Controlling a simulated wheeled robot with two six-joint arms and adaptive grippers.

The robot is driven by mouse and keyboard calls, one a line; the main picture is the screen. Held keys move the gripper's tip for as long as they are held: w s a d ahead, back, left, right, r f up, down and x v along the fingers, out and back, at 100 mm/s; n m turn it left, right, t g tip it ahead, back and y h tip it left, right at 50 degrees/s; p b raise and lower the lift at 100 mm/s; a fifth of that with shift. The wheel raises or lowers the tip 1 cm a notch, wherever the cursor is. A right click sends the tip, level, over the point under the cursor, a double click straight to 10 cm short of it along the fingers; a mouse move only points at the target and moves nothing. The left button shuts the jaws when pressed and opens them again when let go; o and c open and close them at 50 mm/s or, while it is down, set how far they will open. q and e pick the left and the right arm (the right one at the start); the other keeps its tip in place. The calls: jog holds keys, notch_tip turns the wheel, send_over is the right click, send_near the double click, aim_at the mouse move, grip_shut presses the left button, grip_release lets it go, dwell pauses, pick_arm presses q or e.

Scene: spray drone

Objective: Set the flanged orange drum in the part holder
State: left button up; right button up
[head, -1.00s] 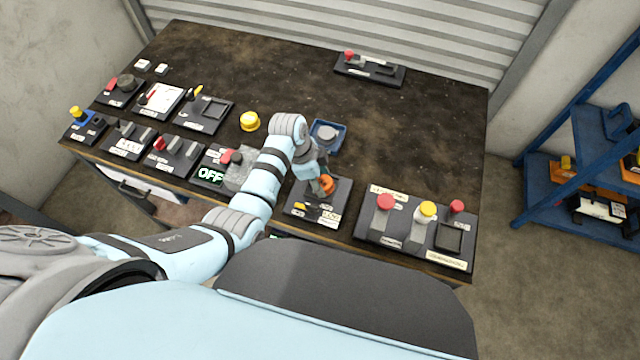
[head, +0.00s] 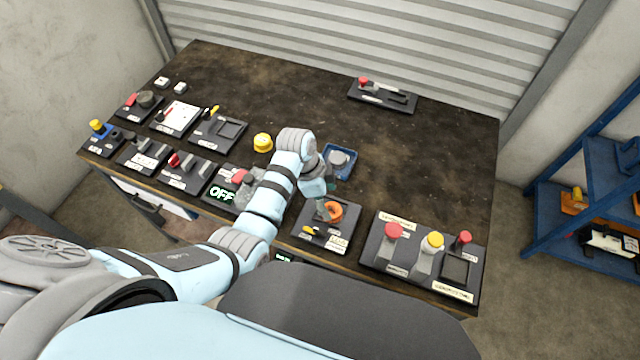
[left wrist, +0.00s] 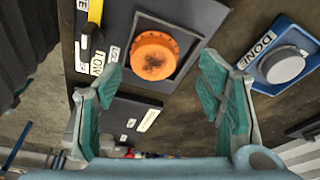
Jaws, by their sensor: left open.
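The orange drum (head: 333,212) sits on the dark panel (head: 318,240) at the table's front edge, to the right of the OFF panel. In the left wrist view the drum (left wrist: 154,56) shows its round top, set in a square grey recess of the panel, which looks like the part holder (left wrist: 188,24). My left gripper (head: 324,204) is just beside the drum in the head view. In the left wrist view its teal-padded fingers (left wrist: 166,90) are spread wide and empty, apart from the drum. My right gripper does not show.
A blue-framed DONE button (head: 339,160) lies behind the panel. A panel with red and yellow knobs (head: 422,255) stands to the right, and a yellow dome (head: 263,142) to the left. Several control panels fill the table's left side. The table's back middle is clear.

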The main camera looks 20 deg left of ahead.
pick_arm(q)
jog(key=p+v, duration=0.1)
jog(key=v, duration=0.7)
jog(key=shift+r, duration=0.45)
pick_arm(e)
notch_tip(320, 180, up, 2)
pick_arm(q)
jog(key=shift+s+a, duration=0.1)
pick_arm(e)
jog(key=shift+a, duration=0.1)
